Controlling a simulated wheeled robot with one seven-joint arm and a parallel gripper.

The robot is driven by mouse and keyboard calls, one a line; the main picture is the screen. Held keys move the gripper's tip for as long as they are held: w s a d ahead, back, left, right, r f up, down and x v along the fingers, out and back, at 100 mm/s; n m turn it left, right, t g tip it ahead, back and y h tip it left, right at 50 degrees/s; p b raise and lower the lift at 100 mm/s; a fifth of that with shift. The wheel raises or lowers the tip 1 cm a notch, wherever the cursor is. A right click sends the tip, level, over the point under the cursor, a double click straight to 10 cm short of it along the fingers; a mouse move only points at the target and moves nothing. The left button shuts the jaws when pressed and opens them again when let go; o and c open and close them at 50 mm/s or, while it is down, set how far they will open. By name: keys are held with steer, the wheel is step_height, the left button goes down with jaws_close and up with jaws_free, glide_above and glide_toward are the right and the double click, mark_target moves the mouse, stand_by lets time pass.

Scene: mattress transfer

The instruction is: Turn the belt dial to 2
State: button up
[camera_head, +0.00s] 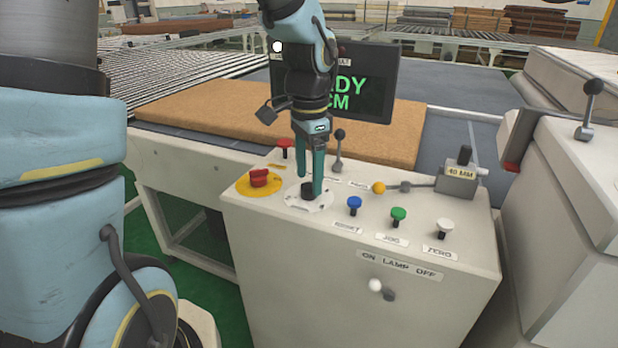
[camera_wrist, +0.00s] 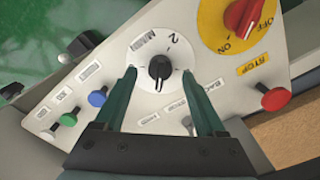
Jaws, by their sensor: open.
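The belt dial is a black knob (camera_wrist: 159,68) on a round white plate (camera_wrist: 134,56), set in the sloping top of the control box. A "2" and other lettering too small to read surely are printed on the plate above the knob in the wrist view. A white mark on the knob appears to point down in that view, away from the "2". My gripper (camera_wrist: 159,74) is open, with one green finger on each side of the knob. I cannot tell whether either finger touches it. In the head view my gripper (camera_head: 311,184) points down at the dial and partly hides it.
A red switch (camera_head: 259,178) on a yellow disc sits left of the dial. Blue (camera_head: 354,204), green (camera_head: 398,215) and white (camera_head: 444,226) buttons are to its right. A black-knobbed lever (camera_head: 339,150) and red button (camera_head: 285,146) stand behind. A brown mattress (camera_head: 215,115) lies beyond the box.

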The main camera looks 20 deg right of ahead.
steer(key=shift+f, duration=0.8)
steer(key=shift+c, duration=0.3)
jaws_close()
